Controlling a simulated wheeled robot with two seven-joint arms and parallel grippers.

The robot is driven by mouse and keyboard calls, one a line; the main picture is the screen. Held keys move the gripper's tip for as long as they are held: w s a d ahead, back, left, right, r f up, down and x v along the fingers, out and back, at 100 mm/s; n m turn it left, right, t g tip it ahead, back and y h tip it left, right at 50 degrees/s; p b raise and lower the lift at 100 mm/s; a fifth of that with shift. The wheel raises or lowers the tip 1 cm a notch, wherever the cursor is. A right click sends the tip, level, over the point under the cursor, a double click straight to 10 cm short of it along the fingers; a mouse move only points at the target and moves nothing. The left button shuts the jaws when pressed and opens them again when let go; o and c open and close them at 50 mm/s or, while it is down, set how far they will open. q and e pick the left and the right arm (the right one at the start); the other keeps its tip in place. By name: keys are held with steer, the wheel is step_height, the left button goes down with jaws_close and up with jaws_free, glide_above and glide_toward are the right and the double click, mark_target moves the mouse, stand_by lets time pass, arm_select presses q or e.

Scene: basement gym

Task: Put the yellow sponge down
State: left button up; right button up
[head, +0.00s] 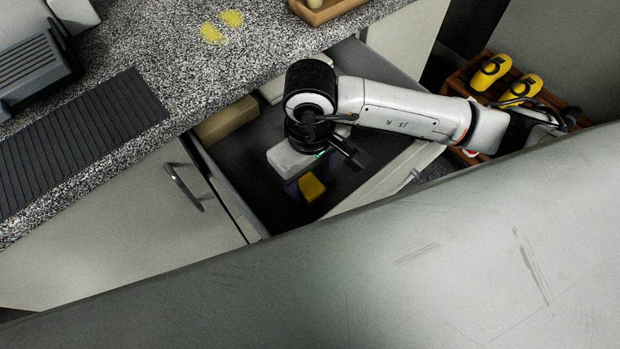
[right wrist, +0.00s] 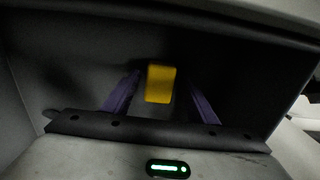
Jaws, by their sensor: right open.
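The yellow sponge (head: 311,187) is down inside an open drawer (head: 262,185) with a dark floor. In the right wrist view the sponge (right wrist: 160,84) shows as a small yellow block between the two purple fingers, with a gap on each side. My right gripper (head: 302,185) points down into the drawer with its fingers apart, at the sponge. Whether the sponge rests flat on the drawer floor is hard to tell. The gripper's body hides part of the drawer. My left gripper is not in view.
A tan block (head: 226,118) lies at the drawer's back left corner. The speckled counter (head: 180,60) overhangs the drawer's back and carries a black ribbed mat (head: 75,140) and a wooden tray (head: 325,9). A wooden crate (head: 462,78) with yellow-topped things stands right. Dark drawer floor is bare around the gripper.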

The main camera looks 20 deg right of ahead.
mark_target(310, 185)
step_height(310, 185, up, 12)
steer(key=shift+f, duration=0.2)
stand_by(0.5)
